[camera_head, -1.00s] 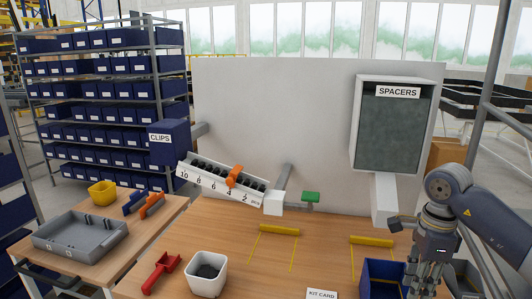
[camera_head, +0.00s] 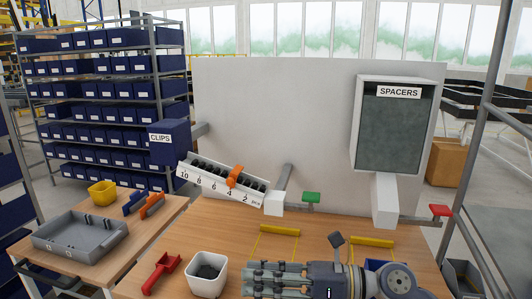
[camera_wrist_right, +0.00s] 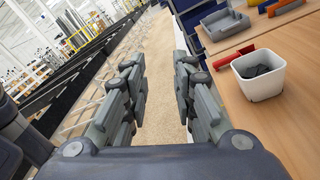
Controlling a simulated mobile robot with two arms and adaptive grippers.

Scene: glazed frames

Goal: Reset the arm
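My right gripper (camera_head: 252,279) lies low across the front of the workbench in the head view, its fingers pointing left. In the wrist view its fingers (camera_wrist_right: 157,85) stand apart with only floor visible between them, so it is open and empty. My right arm (camera_head: 395,281) comes in from the lower right and hides part of the bench front. My left gripper is not in view.
A white tub (camera_head: 207,272) of dark parts and a red scoop (camera_head: 161,272) stand just left of the fingers. The SPACERS dispenser (camera_head: 392,130), red tab (camera_head: 441,211), CLIPS bin (camera_head: 168,146) and numbered chute (camera_head: 215,188) stand behind. A grey tray (camera_head: 80,240) is at left.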

